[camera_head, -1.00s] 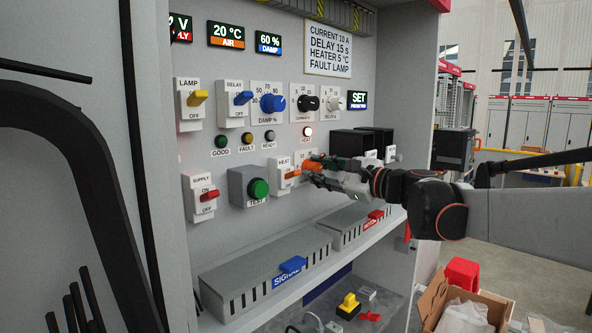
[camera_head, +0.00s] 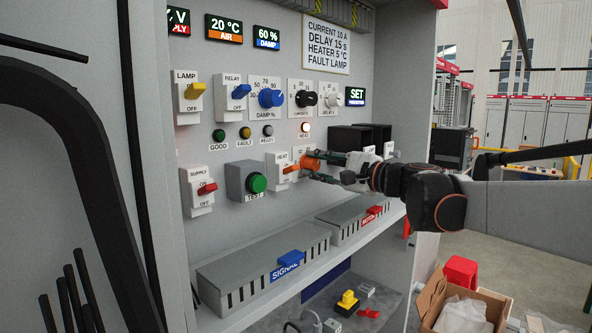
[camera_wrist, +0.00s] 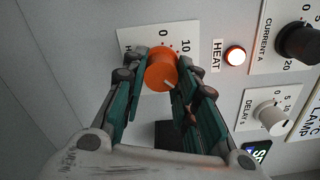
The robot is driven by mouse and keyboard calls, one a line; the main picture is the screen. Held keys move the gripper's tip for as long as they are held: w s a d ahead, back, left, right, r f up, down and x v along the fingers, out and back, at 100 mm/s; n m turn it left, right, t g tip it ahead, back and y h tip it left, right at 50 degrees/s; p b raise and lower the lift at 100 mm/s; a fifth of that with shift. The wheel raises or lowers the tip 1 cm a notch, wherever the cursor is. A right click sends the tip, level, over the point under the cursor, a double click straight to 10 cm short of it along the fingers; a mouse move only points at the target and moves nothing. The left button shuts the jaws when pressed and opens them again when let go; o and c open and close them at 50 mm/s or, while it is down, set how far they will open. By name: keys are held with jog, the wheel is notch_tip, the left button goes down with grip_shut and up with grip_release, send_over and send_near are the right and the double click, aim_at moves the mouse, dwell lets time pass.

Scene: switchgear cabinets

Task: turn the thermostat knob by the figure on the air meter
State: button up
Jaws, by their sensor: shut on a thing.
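The orange thermostat knob (camera_wrist: 160,70) sits on a white scale plate (camera_wrist: 133,42) marked 0 and 10, with the rest of the scale partly hidden. In the head view the knob (camera_head: 309,163) is partly covered by my fingers. My gripper (camera_wrist: 161,84) has one finger on each side of the knob and is shut on it. A pale pointer mark shows on the knob's edge. The air meter (camera_head: 224,29) reads 20 °C. The note (camera_head: 327,44) on the panel reads current 10 A, delay 15 s, heater 5 °C, fault lamp.
The orange HEAT switch (camera_head: 289,168) is close left of the knob, with the green TEST button (camera_head: 257,183) beyond it. Black boxes (camera_head: 351,140) stand near my wrist. A grey trunking (camera_head: 262,262) runs below.

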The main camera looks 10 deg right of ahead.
jog(key=o, duration=1)
jog(key=shift+s, duration=0.15)
jog(key=shift+o, duration=0.2)
